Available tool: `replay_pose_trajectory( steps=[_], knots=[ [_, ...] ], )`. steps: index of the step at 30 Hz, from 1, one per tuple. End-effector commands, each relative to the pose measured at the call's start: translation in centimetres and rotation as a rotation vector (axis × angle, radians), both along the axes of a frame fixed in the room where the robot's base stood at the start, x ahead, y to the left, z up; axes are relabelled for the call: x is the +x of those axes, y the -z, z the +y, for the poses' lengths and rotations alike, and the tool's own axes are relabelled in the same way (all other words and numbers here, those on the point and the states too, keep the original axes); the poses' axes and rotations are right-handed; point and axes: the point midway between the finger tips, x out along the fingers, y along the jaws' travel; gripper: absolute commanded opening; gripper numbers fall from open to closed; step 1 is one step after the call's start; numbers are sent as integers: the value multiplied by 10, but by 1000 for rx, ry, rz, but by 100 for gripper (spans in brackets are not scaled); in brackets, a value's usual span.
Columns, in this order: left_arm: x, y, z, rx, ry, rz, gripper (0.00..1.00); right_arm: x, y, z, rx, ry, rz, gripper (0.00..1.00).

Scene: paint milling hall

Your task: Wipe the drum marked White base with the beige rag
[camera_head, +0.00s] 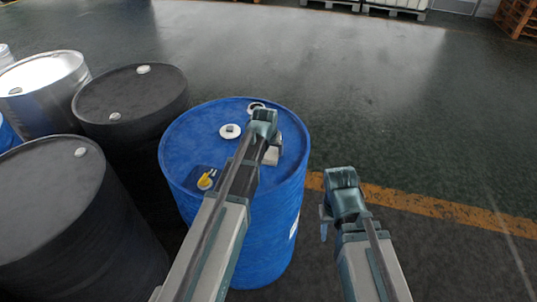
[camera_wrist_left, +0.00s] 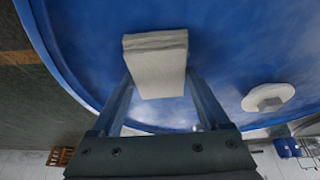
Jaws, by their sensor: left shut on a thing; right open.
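A blue drum (camera_head: 205,150) stands upright in front of me, with a white label (camera_head: 294,224) on its side too small to read. Its lid also fills most of the left wrist view (camera_wrist_left: 225,35). My left gripper (camera_head: 267,140) is over the right part of the lid, shut on the folded beige rag (camera_head: 272,156). The rag shows between the fingers in the left wrist view (camera_wrist_left: 157,65). I cannot tell whether it touches the lid. My right gripper (camera_head: 338,190) is open and empty, to the right of the drum.
On the blue lid are a white cap (camera_head: 230,131), a second bung (camera_head: 256,107) partly behind my gripper, and a small yellow thing (camera_head: 206,179). Black drums (camera_head: 130,92) (camera_head: 45,195) and a silver drum (camera_head: 45,80) stand close at left. The floor at right is clear, crossed by an orange line (camera_head: 430,205).

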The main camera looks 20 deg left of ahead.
Motion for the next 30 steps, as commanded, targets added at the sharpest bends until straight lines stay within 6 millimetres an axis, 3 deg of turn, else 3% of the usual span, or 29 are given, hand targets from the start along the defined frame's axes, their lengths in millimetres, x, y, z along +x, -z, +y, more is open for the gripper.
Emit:
replay_pose_trajectory(
  steps=[11,24,30],
  knots=[
    [12,1,-1,0,0,-1,34,0,1,0,0,0,0,50],
    [47,-1,-2,0,0,0,34,0,-1,0,0,0,0,50],
    [49,-1,-2,0,0,0,34,0,-1,0,0,0,0,50]
  ],
)
